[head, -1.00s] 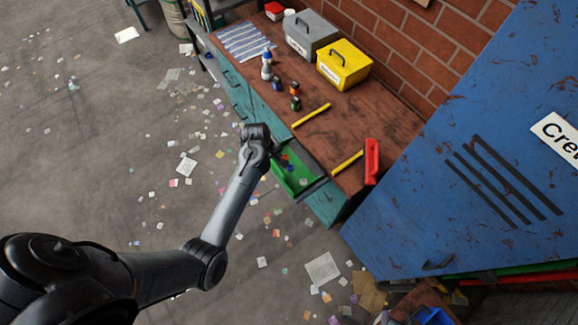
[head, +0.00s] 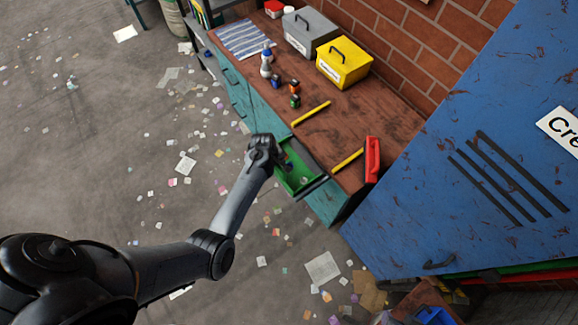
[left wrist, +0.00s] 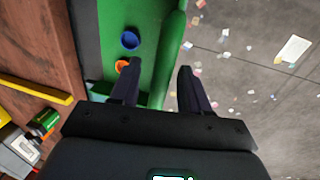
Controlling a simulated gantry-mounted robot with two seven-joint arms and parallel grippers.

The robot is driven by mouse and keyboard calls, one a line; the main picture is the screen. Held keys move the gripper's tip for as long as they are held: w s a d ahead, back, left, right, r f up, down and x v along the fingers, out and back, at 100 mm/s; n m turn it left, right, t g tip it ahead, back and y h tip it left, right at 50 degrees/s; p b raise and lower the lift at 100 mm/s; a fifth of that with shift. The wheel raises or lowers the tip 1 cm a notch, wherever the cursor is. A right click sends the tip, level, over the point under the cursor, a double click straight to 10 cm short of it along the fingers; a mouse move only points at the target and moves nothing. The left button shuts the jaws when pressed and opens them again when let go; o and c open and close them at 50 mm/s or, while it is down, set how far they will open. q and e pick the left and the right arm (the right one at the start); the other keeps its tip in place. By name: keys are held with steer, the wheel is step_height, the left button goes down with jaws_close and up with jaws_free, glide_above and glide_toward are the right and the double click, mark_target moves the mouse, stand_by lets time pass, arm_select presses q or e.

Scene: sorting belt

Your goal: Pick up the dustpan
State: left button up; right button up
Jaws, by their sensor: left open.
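A red piece (head: 372,160) stands at the bench's near right end and may be the dustpan. A yellow stick (head: 347,160) lies beside it, perhaps its handle; I cannot tell if they are joined. My left gripper (head: 270,154) is away to the left of it, at an open green drawer (head: 297,181). In the left wrist view my left gripper (left wrist: 157,70) is open, with its fingers over the green drawer wall (left wrist: 172,50). The wall appears between them; contact is unclear. My right gripper is not in view.
The drawer holds a blue ring (left wrist: 130,40) and an orange ring (left wrist: 121,66). On the bench (head: 345,120) are another yellow stick (head: 311,113), a yellow box (head: 343,68), a grey box (head: 310,35) and a spray bottle (head: 266,64). A blue cabinet (head: 470,130) stands at right.

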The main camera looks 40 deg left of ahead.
arm_select(q)
jaws_close()
steer(key=shift+r, duration=0.1)
